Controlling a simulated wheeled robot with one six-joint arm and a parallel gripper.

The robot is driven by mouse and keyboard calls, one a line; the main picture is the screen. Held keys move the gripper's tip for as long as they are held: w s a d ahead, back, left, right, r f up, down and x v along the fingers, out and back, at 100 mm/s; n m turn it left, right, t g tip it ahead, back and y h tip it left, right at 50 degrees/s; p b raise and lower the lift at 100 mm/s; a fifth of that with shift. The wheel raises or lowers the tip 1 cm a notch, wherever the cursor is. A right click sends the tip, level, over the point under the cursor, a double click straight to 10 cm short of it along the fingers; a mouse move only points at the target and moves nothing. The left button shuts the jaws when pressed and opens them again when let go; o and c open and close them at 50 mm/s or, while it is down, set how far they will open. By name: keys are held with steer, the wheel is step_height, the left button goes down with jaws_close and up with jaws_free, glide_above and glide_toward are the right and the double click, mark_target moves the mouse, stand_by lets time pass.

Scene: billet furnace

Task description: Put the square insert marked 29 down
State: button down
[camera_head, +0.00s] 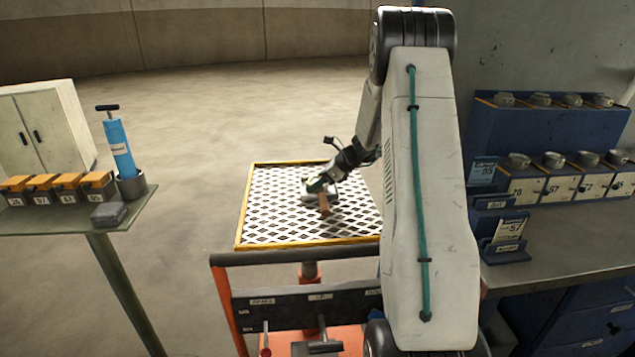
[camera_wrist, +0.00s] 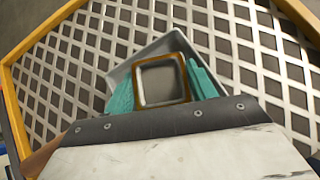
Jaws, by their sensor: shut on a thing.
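My gripper (camera_head: 320,187) is over the mesh-topped cart (camera_head: 262,215) in the head view. In the wrist view my gripper (camera_wrist: 163,86) has its teal pads shut on the square insert (camera_wrist: 162,81), one pad on each side. The insert has a brownish rim around a grey centre. No number 29 can be read on it. A pale grey tray-like thing (camera_wrist: 122,75) shows behind the insert and pads. Whether the insert touches it I cannot tell. In the head view a small brown piece shows below the gripper, too small to tell apart.
The cart's mesh is bare around the gripper, inside a yellow rim. At left a table (camera_head: 60,219) holds orange-topped blocks (camera_head: 55,190), a dark grey block (camera_head: 109,214) and a blue pump (camera_head: 119,150). At right a bench (camera_head: 560,253) carries a blue rack (camera_head: 550,128) with numbered boxes.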

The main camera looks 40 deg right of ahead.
steer(key=shift+f, duration=0.1)
steer(key=c, duration=0.8)
jaws_free()
steer(key=shift+o, duration=0.2)
